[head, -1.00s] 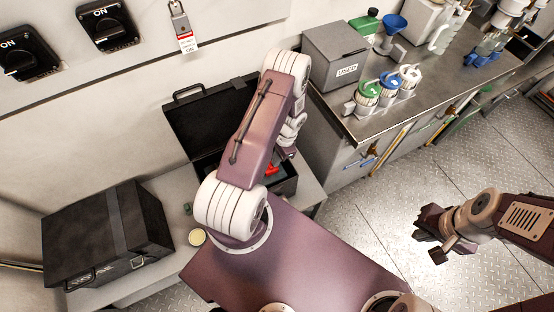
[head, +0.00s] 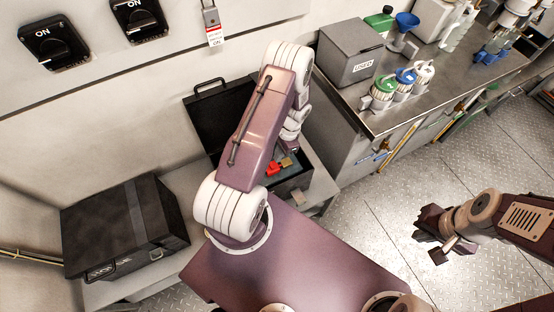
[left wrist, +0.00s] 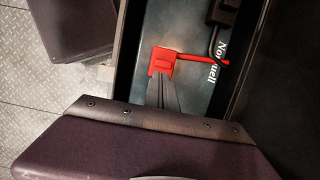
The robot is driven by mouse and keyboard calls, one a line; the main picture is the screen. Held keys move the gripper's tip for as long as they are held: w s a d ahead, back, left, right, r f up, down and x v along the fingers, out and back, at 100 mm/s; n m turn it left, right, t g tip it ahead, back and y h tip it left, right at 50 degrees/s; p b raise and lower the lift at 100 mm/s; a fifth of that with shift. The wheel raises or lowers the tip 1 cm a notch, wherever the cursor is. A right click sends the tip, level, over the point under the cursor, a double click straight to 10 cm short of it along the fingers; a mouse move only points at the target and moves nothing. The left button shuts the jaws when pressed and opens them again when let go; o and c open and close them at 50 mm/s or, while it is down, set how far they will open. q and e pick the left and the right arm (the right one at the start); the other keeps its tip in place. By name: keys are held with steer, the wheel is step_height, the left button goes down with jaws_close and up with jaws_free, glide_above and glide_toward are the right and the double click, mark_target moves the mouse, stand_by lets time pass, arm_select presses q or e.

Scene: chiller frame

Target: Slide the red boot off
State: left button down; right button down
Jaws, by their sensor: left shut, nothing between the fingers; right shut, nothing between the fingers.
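The red boot (left wrist: 161,61) lies inside an open black case; a thin red rod runs from it to the right in the left wrist view. In the head view a red piece (head: 274,168) shows in the case, partly covered by my left arm. My right gripper (head: 436,244) is shut and empty over the floor at the right.
The case's raised lid (head: 218,115) stands behind my left arm. A closed black case (head: 125,228) sits left on the bench. A grey USED bin (head: 352,55) and several capped bottles stand on the steel counter (head: 430,85). The floor at right is clear.

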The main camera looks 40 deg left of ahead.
arm_select(q)
steer(key=v, duration=0.5)
steer(key=shift+w+d+r, duration=0.15)
steer(key=shift+w+r, duration=0.05)
steer(key=shift+w, duration=0.05)
steer(key=w+d+r+t+p, duration=0.1)
steer(key=w+d+r+t, duration=0.1)
steer(key=r, duration=0.5)
steer(key=w+d+r+t+p, duration=0.1)
steer(key=w+d+r, duration=0.15)
steer(key=r, duration=0.45)
steer(key=s+d+r+n, duration=0.2)
steer(key=s+d+n, duration=0.1)
steer(key=s, duration=0.4)
steer(key=s+d+r+n+h, duration=0.1)
steer(key=s+d+r+n, duration=0.1)
steer(key=s, duration=0.5)
steer(key=shift+d+r+n+t+h, duration=0.35)
steer(key=shift+d+r, duration=0.2)
steer(key=shift+d, duration=0.35)
